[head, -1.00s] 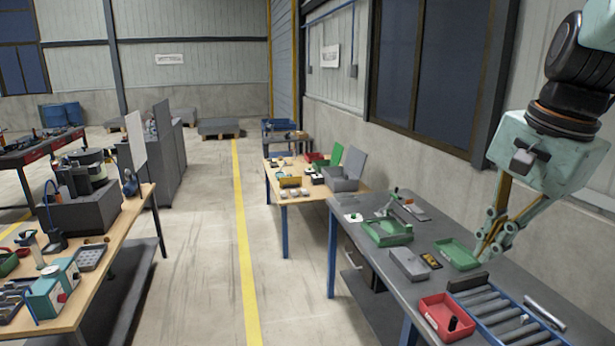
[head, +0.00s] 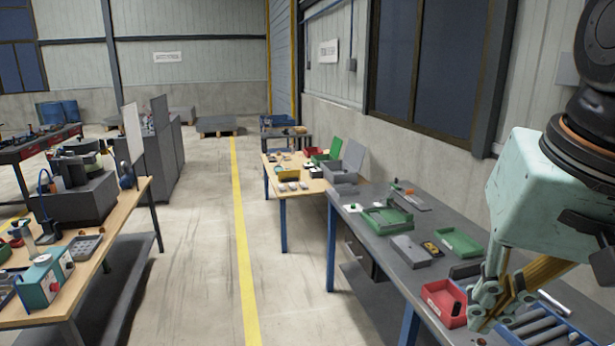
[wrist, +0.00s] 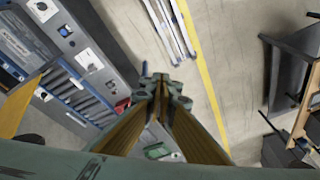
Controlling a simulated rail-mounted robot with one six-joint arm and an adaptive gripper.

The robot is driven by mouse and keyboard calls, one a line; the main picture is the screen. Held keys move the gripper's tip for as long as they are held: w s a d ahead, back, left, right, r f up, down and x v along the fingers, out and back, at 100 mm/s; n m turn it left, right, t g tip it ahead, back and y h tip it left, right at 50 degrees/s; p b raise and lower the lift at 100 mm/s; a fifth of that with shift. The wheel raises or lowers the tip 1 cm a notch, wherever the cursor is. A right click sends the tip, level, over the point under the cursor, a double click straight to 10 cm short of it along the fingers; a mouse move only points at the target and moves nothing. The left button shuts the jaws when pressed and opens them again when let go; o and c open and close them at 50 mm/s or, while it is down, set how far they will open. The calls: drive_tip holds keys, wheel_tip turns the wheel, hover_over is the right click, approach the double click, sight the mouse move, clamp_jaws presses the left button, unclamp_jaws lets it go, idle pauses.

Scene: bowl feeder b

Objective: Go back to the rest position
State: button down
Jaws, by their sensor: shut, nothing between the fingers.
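My gripper (head: 497,307) hangs at the lower right of the head view, above the near end of the grey workbench. It is pale green with yellow-brown inner links. In the wrist view my gripper (wrist: 160,80) points at the floor and bench, with its fingertips together and nothing between them. It overlaps part of the roller tray (head: 540,328) in the head view.
The grey workbench (head: 366,230) on the right holds a red bin (head: 437,296), a grey box (head: 411,250), a green tray (head: 458,241) and a larger green tray (head: 388,219). A wooden bench (head: 100,245) stands left. The aisle with the yellow line (head: 241,230) is clear.

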drive_tip(key=s+a+f+n+b, duration=0.1)
drive_tip(key=s+f+n+b, duration=0.1)
drive_tip(key=s+f+n, duration=0.2)
drive_tip(key=s, duration=0.3)
drive_tip(key=shift+a+f+t, duration=0.15)
drive_tip(key=shift+f+t, duration=0.15)
drive_tip(key=shift+f, duration=0.1)
drive_tip(key=shift+w, duration=0.15)
